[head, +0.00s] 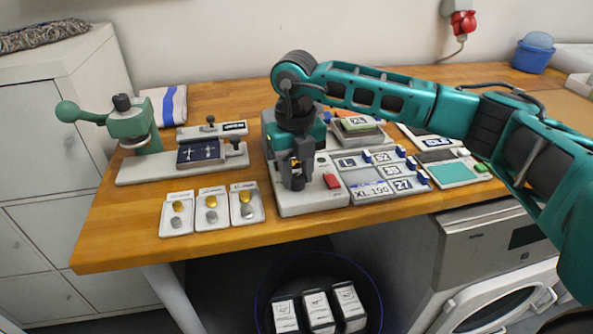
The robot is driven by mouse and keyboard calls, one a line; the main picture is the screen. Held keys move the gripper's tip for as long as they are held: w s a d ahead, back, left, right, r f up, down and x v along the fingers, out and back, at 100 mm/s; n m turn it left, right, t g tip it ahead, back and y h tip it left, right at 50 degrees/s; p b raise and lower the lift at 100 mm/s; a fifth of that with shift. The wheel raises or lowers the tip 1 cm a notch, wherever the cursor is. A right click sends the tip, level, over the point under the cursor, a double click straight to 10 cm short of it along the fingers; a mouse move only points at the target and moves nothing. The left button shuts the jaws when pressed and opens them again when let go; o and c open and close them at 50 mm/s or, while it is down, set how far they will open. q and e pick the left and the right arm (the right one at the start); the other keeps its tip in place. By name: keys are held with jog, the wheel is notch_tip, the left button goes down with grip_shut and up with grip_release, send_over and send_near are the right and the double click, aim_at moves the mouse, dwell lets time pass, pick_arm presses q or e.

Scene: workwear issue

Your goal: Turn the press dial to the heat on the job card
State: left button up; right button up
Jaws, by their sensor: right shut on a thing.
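The press (318,201) is a grey and teal machine in the middle of the bench, with a red button on its front right. My right gripper (297,182) reaches down in front of it from the right arm, fingers pointing down. It is shut on the press dial, which the fingers hide almost entirely, so its setting cannot be read. The job card (372,192) lies just right of the press and reads "XL 190". My left gripper is not in view.
Labelled tiles (384,157) lie around the card. A green lever press (129,127) stands at the left, behind small trays of studs (212,208). A blue-rimmed bin with white packets (317,310) is below the bench.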

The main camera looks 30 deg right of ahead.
aim_at(296, 177)
dwell(0.5)
jog(key=o, duration=1)
jog(key=shift+o, duration=0.2)
notch_tip(296, 177, up, 13)
jog(key=shift+s+a, duration=0.1)
